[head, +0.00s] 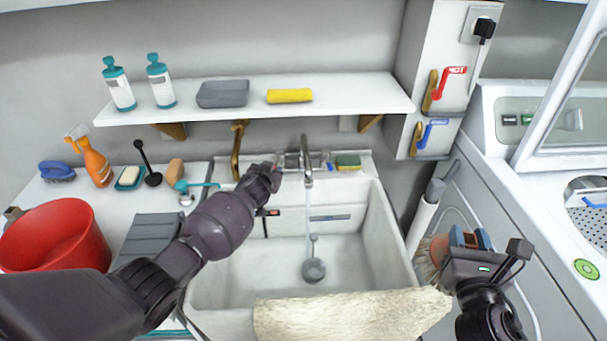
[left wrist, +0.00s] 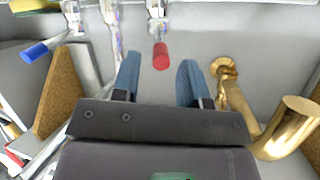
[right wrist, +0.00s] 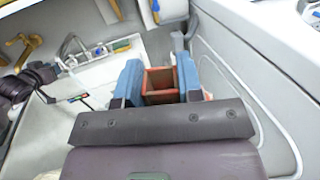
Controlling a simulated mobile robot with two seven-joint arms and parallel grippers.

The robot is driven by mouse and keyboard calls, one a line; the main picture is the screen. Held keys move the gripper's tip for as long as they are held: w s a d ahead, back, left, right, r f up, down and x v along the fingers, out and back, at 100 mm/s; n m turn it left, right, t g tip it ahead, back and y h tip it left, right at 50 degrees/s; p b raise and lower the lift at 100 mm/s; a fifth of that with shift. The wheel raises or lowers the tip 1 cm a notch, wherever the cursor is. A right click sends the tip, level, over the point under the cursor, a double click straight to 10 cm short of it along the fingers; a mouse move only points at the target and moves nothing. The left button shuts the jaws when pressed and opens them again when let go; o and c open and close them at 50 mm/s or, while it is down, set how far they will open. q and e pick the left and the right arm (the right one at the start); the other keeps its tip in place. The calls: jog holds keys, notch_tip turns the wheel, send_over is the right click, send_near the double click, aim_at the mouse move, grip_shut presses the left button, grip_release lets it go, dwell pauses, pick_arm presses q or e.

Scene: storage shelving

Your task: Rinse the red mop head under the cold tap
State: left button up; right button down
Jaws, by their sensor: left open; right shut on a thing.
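My right gripper (head: 450,248) is shut on the red mop head, whose red socket (right wrist: 160,85) shows between the blue fingers in the right wrist view. Its pale brown fringe (head: 432,262) hangs at the right of the sink (head: 230,285), outside the basin. My left gripper (left wrist: 160,85) is open at the back of the sink. A red-tipped tap handle (left wrist: 160,56) shows between its fingers; contact cannot be told. The blue-tipped tap handle (left wrist: 35,52) is outside the fingers, to the left in that view. A thin line, seemingly water, hangs below the spout (head: 307,178).
A cream fleecy thing (head: 345,316) lies across the sink's front. A red bucket (head: 52,240) stands on the left counter. A brass pipe (head: 238,150) is beside my left gripper. A white cylinder (head: 425,212) stands right of the sink. The shelf (head: 350,98) hangs above.

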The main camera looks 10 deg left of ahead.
notch_tip(320, 180, up, 3)
jog(key=shift+r+p, duration=0.2)
jog(key=shift+p, duration=0.7)
pick_arm(q)
jog(key=v, duration=0.7)
jog(key=shift+s, duration=0.3)
pick_arm(e)
jog(key=shift+r, duration=0.2)
pick_arm(q)
jog(key=shift+r, duration=0.1)
